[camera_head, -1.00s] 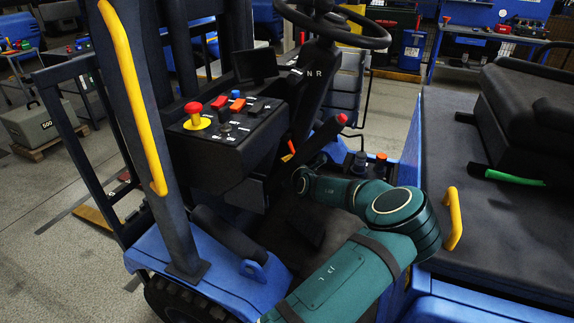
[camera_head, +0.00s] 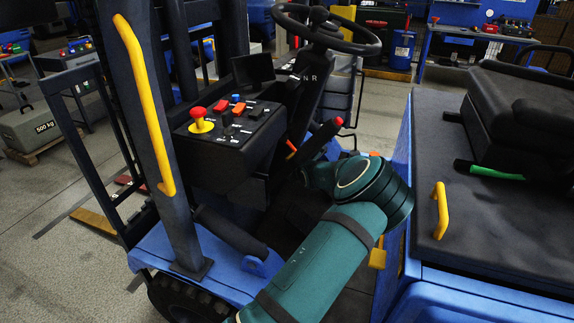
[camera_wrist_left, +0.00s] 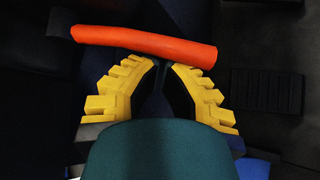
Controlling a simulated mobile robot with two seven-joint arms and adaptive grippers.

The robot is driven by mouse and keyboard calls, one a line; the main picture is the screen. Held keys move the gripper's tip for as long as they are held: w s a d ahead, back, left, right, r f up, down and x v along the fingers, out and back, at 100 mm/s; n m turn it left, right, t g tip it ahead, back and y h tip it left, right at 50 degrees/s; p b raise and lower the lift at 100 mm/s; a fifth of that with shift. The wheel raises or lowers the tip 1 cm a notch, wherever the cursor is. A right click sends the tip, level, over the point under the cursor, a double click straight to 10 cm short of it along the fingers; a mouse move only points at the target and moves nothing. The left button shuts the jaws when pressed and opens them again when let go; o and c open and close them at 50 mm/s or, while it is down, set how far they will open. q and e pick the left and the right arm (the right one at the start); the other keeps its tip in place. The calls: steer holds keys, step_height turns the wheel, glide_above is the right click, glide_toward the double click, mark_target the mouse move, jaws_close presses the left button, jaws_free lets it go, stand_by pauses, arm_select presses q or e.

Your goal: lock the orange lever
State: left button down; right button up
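The orange lever (camera_wrist_left: 145,45) lies across the upper part of the left wrist view as a rounded bar with a dark mount at its left end. My left gripper (camera_wrist_left: 163,66) has yellow toothed fingers just below the lever, their tips close to its lower edge. The gap between them is narrow and dark; I cannot tell whether they touch the lever. In the head view my green left arm reaches into the footwell and its gripper is hidden. A small orange piece (camera_head: 291,146) shows beside the console; I cannot tell if it is the lever. My right gripper is not in view.
The control console (camera_head: 225,150) with a red knob stands left of my arm. The steering wheel (camera_head: 325,28) is above. A black lever with a red tip (camera_head: 338,121) rises close to my arm. The dark seat (camera_head: 480,235) with a yellow handle (camera_head: 440,210) is right.

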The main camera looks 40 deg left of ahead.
arm_select(q)
steer(key=shift+w+d+r+p, duration=0.25)
steer(key=shift+d+r+p, duration=0.35)
steer(key=shift+r, duration=0.1)
steer(key=shift+w+d+r+p, duration=0.25)
steer(key=shift+d+r+p, duration=0.35)
steer(key=shift+r, duration=0.1)
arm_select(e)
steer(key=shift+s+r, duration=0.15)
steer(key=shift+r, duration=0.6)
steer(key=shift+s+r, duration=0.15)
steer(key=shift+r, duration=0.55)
arm_select(q)
steer(key=shift+d+r, duration=0.1)
steer(key=shift+d, duration=0.05)
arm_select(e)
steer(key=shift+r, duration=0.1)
